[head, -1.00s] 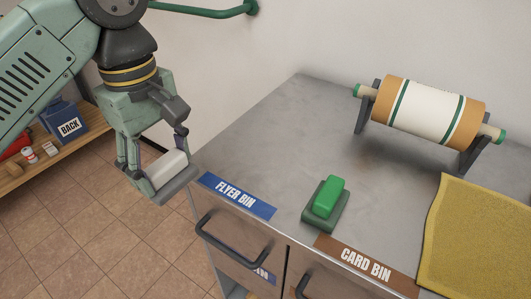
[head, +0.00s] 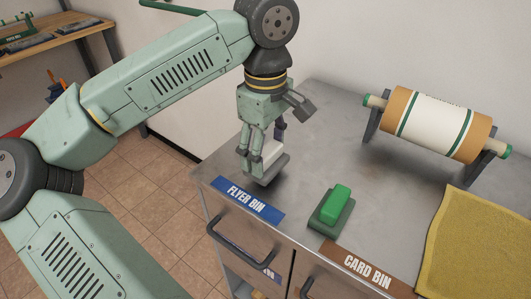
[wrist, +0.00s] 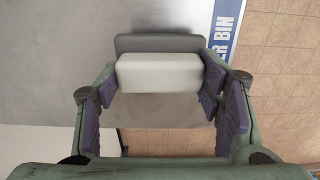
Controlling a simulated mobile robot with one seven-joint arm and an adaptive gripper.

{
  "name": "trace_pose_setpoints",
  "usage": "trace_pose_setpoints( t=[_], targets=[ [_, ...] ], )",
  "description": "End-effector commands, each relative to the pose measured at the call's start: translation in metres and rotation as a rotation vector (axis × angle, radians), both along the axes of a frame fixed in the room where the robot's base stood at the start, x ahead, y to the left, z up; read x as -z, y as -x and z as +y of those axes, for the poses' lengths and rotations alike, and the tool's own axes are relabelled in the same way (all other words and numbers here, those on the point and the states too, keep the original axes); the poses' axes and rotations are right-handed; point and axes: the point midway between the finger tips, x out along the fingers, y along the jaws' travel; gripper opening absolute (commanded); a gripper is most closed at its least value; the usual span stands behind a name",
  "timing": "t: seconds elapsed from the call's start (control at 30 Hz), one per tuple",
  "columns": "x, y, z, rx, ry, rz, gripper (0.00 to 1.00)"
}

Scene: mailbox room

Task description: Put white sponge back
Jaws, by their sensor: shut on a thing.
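The white sponge (head: 271,149) is a pale block on a dark grey backing. My gripper (head: 262,155) is shut on it, over the left corner of the grey counter (head: 330,115), just behind the blue FLYER BIN label. Whether the backing touches the counter top, I cannot tell. In the wrist view the sponge (wrist: 158,73) sits between the purple pads of my gripper (wrist: 158,85), with its grey backing (wrist: 160,43) on the far side. The fingers hide part of it in the head view.
A green sponge on a dark green base (head: 329,208) stands right of my gripper. A roller on a stand (head: 435,123) is at the back right, and a yellow cloth (head: 485,245) lies at the front right. The counter's back left is clear. A wooden shelf (head: 60,40) is far left.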

Motion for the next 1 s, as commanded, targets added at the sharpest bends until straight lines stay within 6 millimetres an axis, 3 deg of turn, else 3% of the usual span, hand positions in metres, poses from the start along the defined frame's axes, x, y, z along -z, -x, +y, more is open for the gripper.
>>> trace_pose_setpoints(
  t=[0.13, 0.33, 0.37, 0.6, 1.0],
  targets=[
    [0.019, 0.001, 0.001, 0.000, 0.002, 0.001, 0.20],
    [0.022, 0.000, 0.001, -0.001, 0.001, 0.000, 0.21],
    [0.022, 0.000, 0.001, -0.001, 0.001, 0.000, 0.63],
    [0.022, 0.001, 0.001, -0.001, 0.001, 0.000, 0.79],
    [0.018, 0.000, 0.001, -0.001, 0.001, -0.001, 0.81]
  ],
)
